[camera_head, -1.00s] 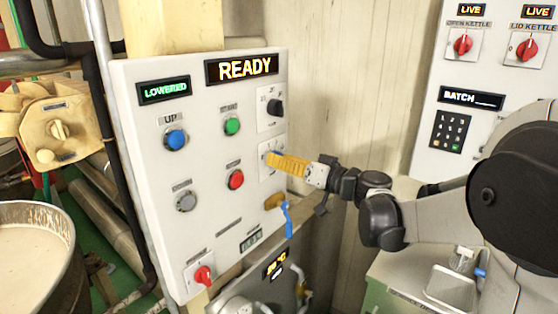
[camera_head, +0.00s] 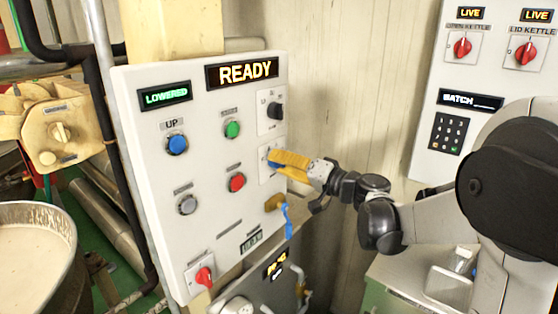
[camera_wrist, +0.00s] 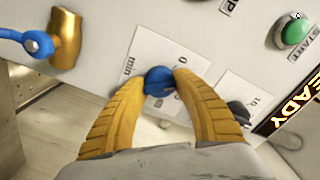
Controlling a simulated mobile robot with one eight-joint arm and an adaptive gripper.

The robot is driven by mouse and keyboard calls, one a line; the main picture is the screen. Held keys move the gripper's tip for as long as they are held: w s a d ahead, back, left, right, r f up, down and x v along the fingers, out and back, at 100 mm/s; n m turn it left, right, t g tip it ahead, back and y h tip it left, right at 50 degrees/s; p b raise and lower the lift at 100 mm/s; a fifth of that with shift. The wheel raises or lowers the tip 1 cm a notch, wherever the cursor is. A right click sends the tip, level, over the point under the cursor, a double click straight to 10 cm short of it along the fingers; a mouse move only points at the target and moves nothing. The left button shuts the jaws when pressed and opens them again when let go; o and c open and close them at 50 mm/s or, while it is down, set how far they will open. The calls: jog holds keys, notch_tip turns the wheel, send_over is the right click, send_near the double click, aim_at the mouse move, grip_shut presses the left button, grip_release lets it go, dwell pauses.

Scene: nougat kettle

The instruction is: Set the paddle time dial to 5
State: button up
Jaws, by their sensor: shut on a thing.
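The paddle time dial is a blue knob (camera_wrist: 160,80) on a white scale plate (camera_wrist: 150,52) marked "min" and "0"; other marks are hidden or too small to read. My gripper (camera_wrist: 161,84) has its two yellow fingers closed on either side of the knob, touching it. In the head view my gripper (camera_head: 270,158) reaches the right side of the white control panel (camera_head: 205,130), and its fingers cover most of the dial. I cannot tell which number the knob points to.
A black knob (camera_head: 275,109) sits just above the dial. A brass valve with a blue lever (camera_head: 286,218) is just below. Green (camera_head: 232,129) and red (camera_head: 237,182) buttons lie to the left. The panel display (camera_head: 242,72) reads READY.

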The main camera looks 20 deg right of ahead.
jog(key=m, duration=0.5)
jog(key=shift+m+p, duration=0.3)
jog(key=shift+p, duration=0.05)
jog(key=m, duration=0.5)
jog(key=shift+m, duration=0.4)
jog(key=shift+p, duration=0.3)
jog(key=o, duration=1.2)
jog(key=shift+o, duration=0.2)
jog(key=v, duration=1.2)
